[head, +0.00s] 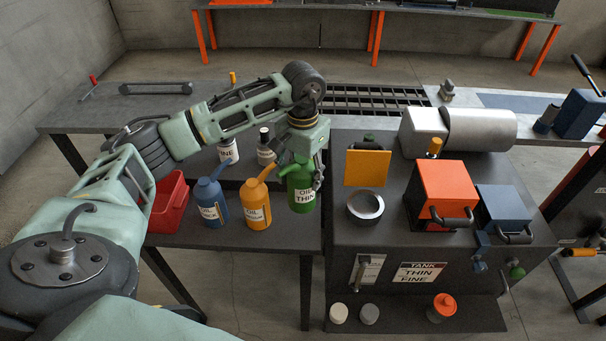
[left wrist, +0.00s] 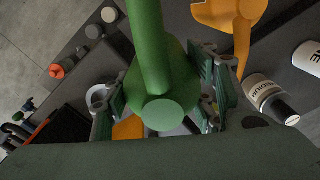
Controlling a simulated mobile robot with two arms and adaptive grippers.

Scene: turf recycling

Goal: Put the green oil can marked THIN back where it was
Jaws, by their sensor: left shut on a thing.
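The green oil can marked THIN (head: 302,196) is upright near the right side of the dark table (head: 270,236), beside the tank bench. My left gripper (head: 306,168) comes from above and is shut around its body. In the left wrist view the green can (left wrist: 162,75) stands between the two fingers of the gripper (left wrist: 160,98). I cannot tell whether its base touches the table. An orange oil can (head: 256,206) and a blue oil can (head: 211,203) stand in a row to its left. My right gripper is not in view.
A red bin (head: 168,203) stands left of the cans. White bottles, one marked FINE (head: 228,152) and one with a black cap (head: 265,152), stand behind. The tank bench (head: 400,235) at right carries a metal ring (head: 364,205), an orange plate (head: 367,168) and an orange box (head: 446,190).

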